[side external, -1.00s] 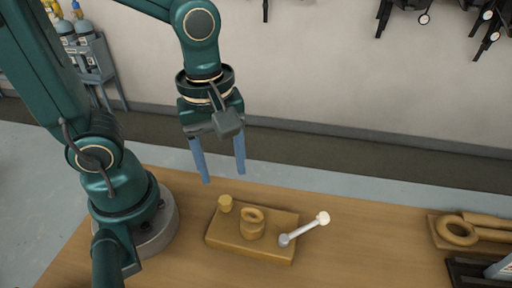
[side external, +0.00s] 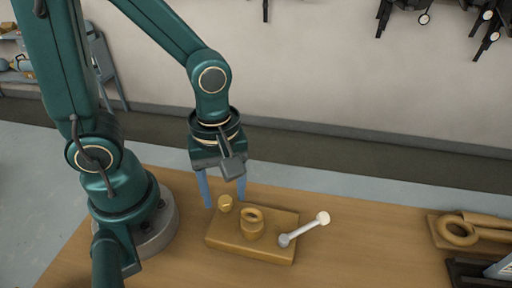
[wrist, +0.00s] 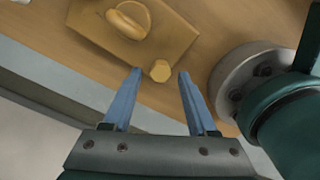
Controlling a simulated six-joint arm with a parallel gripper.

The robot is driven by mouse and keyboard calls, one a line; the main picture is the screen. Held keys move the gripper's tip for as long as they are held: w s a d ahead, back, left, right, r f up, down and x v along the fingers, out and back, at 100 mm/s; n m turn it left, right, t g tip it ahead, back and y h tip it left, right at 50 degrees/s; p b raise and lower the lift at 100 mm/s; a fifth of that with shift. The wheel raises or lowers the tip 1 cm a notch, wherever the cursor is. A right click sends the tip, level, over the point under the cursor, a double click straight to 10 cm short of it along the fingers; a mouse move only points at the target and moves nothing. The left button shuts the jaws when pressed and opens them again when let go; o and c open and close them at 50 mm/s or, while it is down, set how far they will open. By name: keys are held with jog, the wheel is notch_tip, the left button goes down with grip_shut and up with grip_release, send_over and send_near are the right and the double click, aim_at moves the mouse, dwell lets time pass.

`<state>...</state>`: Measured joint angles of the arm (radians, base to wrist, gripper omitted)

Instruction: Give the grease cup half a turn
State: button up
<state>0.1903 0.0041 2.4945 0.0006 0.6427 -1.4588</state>
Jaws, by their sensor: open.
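The grease cup appears to be the small brass hexagonal piece (side external: 225,203) at the back left corner of a brass block (side external: 222,239). It also shows in the wrist view (wrist: 160,71), just beyond the fingertips and between their lines. My gripper (side external: 225,204) has two blue fingers, open and empty, pointing down around the cup's place; the wrist view shows the fingertips (wrist: 160,73) apart on either side of it. I cannot tell how far the tips are above the block.
A brass ring-topped piece (side external: 252,226) stands mid-block, close by. A silver lever with a white knob (side external: 322,218) sticks out right. The table between is clear.

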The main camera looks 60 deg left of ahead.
grip_shut()
jog(key=shift+m, duration=0.3)
